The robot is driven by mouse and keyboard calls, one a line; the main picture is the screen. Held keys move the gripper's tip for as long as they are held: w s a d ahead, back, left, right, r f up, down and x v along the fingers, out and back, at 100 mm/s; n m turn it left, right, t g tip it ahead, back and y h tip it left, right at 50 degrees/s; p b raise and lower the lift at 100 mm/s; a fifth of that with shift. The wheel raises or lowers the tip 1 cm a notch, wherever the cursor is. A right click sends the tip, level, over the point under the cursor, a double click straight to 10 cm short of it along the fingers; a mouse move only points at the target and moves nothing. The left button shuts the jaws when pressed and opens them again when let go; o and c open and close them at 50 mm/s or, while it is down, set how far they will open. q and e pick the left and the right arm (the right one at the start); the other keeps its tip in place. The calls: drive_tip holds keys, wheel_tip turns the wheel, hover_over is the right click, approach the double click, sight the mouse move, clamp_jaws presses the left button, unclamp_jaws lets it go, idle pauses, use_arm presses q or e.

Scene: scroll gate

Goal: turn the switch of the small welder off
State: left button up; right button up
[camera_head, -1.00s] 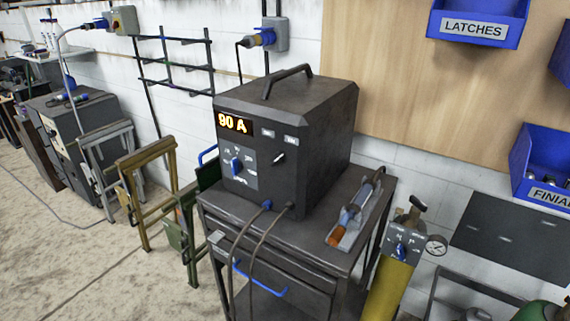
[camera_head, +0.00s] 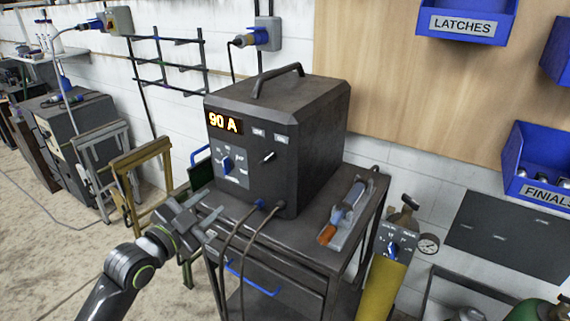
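The small welder (camera_head: 262,185) is a dark box with a top handle, standing on a dark cart. Its orange display (camera_head: 223,122) reads 90 A. On its front, the small light-tipped switch lever (camera_head: 268,156) sits below two small labels, apparently OFF at left and ON at right. The lever tilts up to the right, toward the right label. A blue dial knob (camera_head: 227,165) is left of it. My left gripper (camera_head: 213,203) is in front of the welder's lower left, below the dial, apart from the switch. Its fingers look spread and empty. My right gripper is not in view.
Two cables run down from the welder's front over the cart (camera_head: 300,240). A torch (camera_head: 346,212) lies on the cart right of the welder. A yellow cylinder (camera_head: 382,290) stands right of the cart. Metal stands (camera_head: 145,165) are at the left.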

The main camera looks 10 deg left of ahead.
use_arm(q)
wheel_tip(320, 180, up, 2)
drive_tip(key=d+r+m+h, duration=0.1)
drive_tip(key=d, duration=0.1)
drive_tip(key=p, duration=0.4)
approach(264, 161)
drive_tip(key=x, duration=0.8)
drive_tip(key=shift+w+d+r, duration=0.1)
drive_tip(key=shift+w+d, duration=0.05)
drive_tip(key=shift+w, duration=0.25)
drive_tip(key=shift+c, duration=0.4)
clamp_jaws()
